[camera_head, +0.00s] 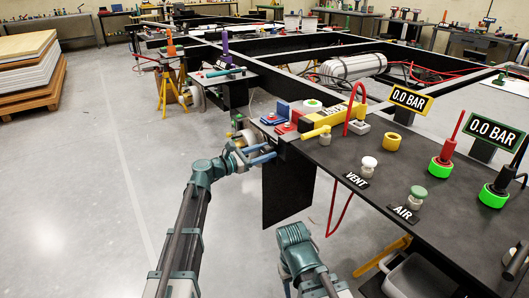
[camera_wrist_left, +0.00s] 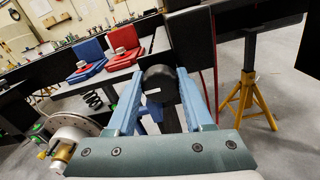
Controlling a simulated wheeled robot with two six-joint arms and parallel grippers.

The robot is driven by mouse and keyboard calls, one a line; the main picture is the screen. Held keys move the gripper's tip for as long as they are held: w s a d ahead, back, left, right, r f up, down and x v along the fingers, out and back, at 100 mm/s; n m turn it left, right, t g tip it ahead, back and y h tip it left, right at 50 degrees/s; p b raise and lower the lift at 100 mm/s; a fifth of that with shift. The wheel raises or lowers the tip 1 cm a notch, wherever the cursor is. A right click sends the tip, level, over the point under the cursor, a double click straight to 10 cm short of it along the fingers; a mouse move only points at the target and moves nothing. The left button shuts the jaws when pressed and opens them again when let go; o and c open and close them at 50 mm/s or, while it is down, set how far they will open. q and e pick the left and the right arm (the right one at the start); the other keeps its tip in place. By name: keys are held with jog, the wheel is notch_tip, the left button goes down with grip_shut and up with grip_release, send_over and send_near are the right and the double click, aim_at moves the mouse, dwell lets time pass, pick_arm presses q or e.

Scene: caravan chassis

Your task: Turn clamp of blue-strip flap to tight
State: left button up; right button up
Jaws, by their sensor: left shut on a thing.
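My left gripper (camera_head: 271,154) is at the near-left corner of the dark bench, with its blue fingers reaching to the bench's side. The knob is hard to make out in the head view. A black flap (camera_head: 288,187) hangs below this corner. A bit of blue (camera_wrist_left: 151,114) shows below the knob between the fingers; I cannot tell whether it is the flap's strip. My right gripper is out of view.
Blue (camera_wrist_left: 88,62) and red (camera_wrist_left: 123,47) blocks with knobs lie on the top near the gripper. A wheel hub (camera_wrist_left: 75,136) is at the lower left of the wrist view. A red hose (camera_head: 340,207) hangs right of the flap. Open floor (camera_head: 120,200) lies left.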

pick_arm(q)
grip_shut()
jog(key=shift+m, duration=0.3)
jog(key=shift+s+m, duration=0.1)
jog(key=shift+m, duration=3)
jog(key=shift+f, duration=0.1)
jog(key=o, duration=1.1)
grip_release()
jog(key=shift+c, duration=0.2)
jog(key=v, duration=1.3)
jog(key=shift+s+a, duration=0.25)
jog(key=shift+a, duration=0.1)
